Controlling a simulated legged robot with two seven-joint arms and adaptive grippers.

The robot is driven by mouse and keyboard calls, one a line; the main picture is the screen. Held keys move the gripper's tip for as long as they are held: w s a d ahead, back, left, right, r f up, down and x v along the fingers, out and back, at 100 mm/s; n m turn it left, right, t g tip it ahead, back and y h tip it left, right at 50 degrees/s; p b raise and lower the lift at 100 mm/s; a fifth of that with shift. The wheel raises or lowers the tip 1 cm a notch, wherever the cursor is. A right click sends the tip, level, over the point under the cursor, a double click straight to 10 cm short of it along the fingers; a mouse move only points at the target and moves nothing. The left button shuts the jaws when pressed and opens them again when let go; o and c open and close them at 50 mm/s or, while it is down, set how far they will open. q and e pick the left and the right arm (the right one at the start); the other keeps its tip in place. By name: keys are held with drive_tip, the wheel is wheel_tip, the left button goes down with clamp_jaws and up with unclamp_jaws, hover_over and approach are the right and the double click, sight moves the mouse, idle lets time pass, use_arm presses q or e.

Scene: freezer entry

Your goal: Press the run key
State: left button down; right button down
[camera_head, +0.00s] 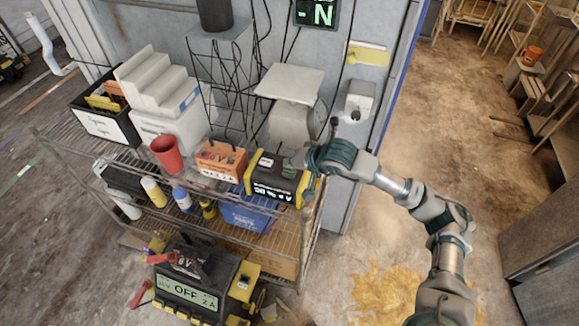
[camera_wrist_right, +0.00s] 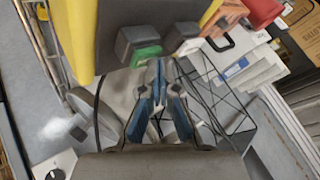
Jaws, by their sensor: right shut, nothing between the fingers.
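A black device with yellow ends (camera_head: 275,178) stands on the top wire shelf. Its front carries a lit white display. In the right wrist view its yellow and black body (camera_wrist_right: 110,35) fills the top, with a green key (camera_wrist_right: 146,54) and a dark key beside it. I cannot read a run label on either key. My right gripper (camera_head: 298,160) is at the upper back right of this device. In the right wrist view its blue-grey fingers (camera_wrist_right: 159,72) are closed and empty, with tips just below the green key. I cannot tell whether they touch it. My left gripper is out of view.
An orange box (camera_head: 221,160), a red cup (camera_head: 166,154) and a white stepped stack stand left on the wire shelf (camera_head: 60,150). A scale-like stand (camera_head: 290,82) is behind. A unit reading "OFF 2A" (camera_head: 187,292) is below.

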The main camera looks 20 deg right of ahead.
sight(291, 169)
drive_tip(key=shift+d+r, duration=0.1)
drive_tip(key=shift+r, duration=0.55)
drive_tip(key=shift+r+p, duration=1.3)
drive_tip(key=shift+r, duration=1.25)
drive_tip(key=shift+f, duration=0.1)
